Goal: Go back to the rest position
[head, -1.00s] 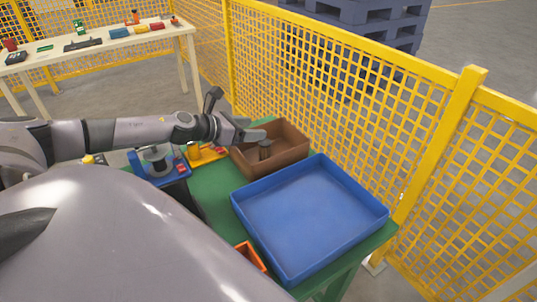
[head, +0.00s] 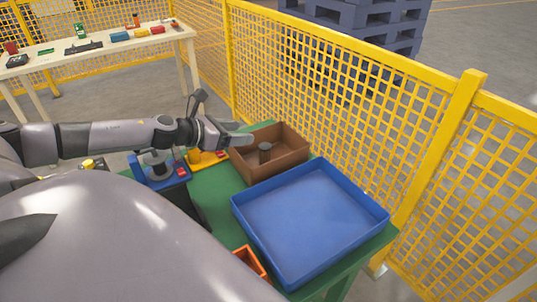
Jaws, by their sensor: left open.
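My left gripper (head: 240,138) reaches in from the left and is open. Its fingers are at the left rim of a brown bin (head: 283,162). A small dark grey cylindrical part (head: 265,153) stands in that bin, apart from the fingers. My left arm stretches level across the left of the head view. My right gripper does not show.
A blue tray (head: 318,215) lies on the green table (head: 222,196), beside the brown bin. A blue fixture (head: 163,178), a yellow fixture (head: 209,160) and an orange bin (head: 250,260) are nearby. A yellow mesh fence (head: 350,110) runs close behind the table.

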